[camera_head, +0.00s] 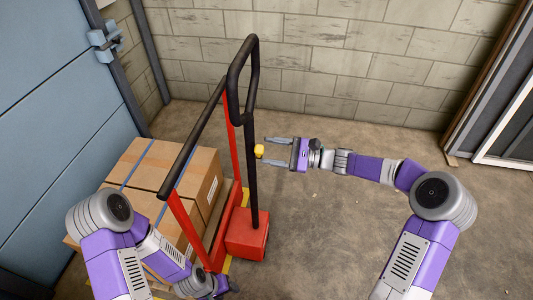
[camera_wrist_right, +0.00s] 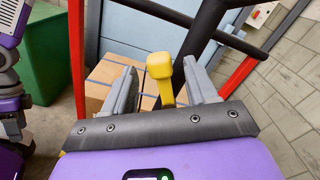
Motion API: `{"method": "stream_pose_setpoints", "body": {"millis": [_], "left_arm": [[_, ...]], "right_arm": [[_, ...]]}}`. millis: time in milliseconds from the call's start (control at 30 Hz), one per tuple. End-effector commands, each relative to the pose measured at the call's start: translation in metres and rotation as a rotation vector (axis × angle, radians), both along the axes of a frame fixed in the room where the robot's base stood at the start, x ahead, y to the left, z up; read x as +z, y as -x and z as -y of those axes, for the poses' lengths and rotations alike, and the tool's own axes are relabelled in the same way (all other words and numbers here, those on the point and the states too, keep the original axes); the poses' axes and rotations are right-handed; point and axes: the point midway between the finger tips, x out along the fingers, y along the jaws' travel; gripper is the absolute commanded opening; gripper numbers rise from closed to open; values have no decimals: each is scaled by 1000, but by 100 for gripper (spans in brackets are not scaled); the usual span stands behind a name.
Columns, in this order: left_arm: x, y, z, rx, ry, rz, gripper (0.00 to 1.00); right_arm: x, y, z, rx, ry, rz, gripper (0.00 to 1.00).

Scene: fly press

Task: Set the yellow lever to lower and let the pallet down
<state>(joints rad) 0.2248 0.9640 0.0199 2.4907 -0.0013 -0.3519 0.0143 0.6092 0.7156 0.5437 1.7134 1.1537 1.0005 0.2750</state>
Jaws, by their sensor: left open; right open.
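The yellow lever (camera_head: 259,151) sits on the black handle post of a red pallet truck (camera_head: 247,232). My right gripper (camera_head: 268,151) is open, its fingers pointing left at the lever. In the right wrist view the lever's yellow knob (camera_wrist_right: 160,66) shows between the two open fingers (camera_wrist_right: 160,90), with gaps on both sides. My left gripper (camera_head: 220,288) is low at the bottom edge beside the truck's red frame, partly cut off. Brown boxes (camera_head: 190,160) stand stacked behind the truck's frame; the pallet under them is mostly hidden.
The truck's black looped handle (camera_head: 253,60) and black-and-red frame bar (camera_head: 192,140) rise beside my right gripper. A blue panel wall (camera_head: 50,120) is at left and a block wall (camera_head: 330,60) behind. Floor (camera_head: 330,220) to the right is clear. A green bin (camera_wrist_right: 45,60) shows in the wrist view.

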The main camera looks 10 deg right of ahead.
Motion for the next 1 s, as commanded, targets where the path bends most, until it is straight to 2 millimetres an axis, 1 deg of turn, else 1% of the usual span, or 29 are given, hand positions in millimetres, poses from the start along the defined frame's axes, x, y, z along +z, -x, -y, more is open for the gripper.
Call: {"method": "stream_pose_setpoints", "body": {"millis": [33,167,467,833,1000], "left_arm": [[-4,0,0,0,0,0,55],[-6,0,0,0,0,0,55],[-6,0,0,0,0,0,55],[-6,0,0,0,0,0,55],[-6,0,0,0,0,0,55]], "right_arm": [[-2,-2,-6,1,0,0,57],[-1,-5,-15,1,0,0,57],[0,-6,-18,-1,1,0,57],[0,-5,-17,0,1,0,1],[-1,-5,-17,0,2,-1,0]]}}
